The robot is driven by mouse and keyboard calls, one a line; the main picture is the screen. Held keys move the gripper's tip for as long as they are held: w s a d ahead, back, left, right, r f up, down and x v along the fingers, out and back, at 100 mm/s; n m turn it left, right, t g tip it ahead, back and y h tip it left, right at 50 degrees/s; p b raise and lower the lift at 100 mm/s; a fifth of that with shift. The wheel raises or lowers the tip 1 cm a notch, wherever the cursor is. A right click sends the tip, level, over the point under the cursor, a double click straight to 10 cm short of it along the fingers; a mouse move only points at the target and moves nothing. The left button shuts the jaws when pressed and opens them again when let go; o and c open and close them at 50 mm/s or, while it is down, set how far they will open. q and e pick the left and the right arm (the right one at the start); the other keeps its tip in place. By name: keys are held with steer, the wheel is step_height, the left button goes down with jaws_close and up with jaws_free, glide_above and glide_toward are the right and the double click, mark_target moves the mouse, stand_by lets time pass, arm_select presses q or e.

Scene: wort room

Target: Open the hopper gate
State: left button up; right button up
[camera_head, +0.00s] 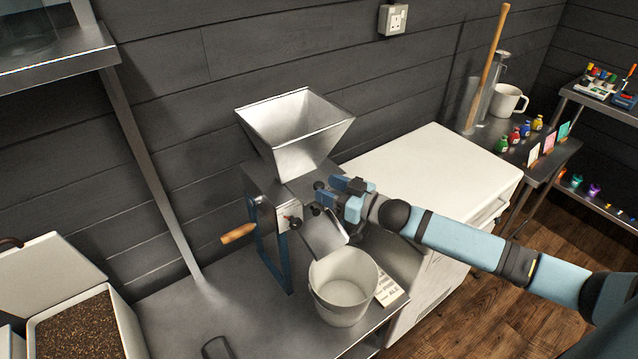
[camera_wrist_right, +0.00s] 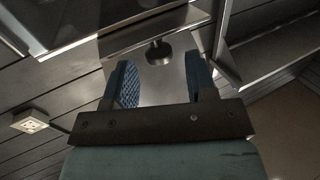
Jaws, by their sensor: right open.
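The grain mill (camera_head: 262,200) stands on a steel table with its metal hopper (camera_head: 295,132) on top, flaring upward. My right gripper (camera_head: 322,198) comes in from the right, just below the hopper at the mill's right side. In the wrist view its two fingers (camera_wrist_right: 160,78) are apart with nothing gripped. A dark round knob (camera_wrist_right: 157,52) on a metal part shows ahead, between the fingertip lines. I cannot tell whether this knob belongs to the hopper gate; the gate itself is mostly hidden by my gripper in the head view. My left gripper is out of view.
A white bucket (camera_head: 343,288) stands under the mill's chute (camera_head: 323,236), with a label card (camera_head: 390,287) beside it. The wooden crank handle (camera_head: 238,233) sticks out left. A white cabinet (camera_head: 430,180) is behind my arm. A grain bin (camera_head: 85,325) sits at lower left.

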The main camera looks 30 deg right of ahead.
mark_target(319, 184)
steer(key=shift+x, duration=1.65)
jaws_close()
steer(key=s, duration=0.1)
steer(key=s+p, duration=0.1)
steer(key=s, duration=0.1)
steer(key=shift+s+d+p, duration=0.25)
steer(key=shift+s+p, duration=0.1)
steer(key=shift+p, duration=0.05)
jaws_free()
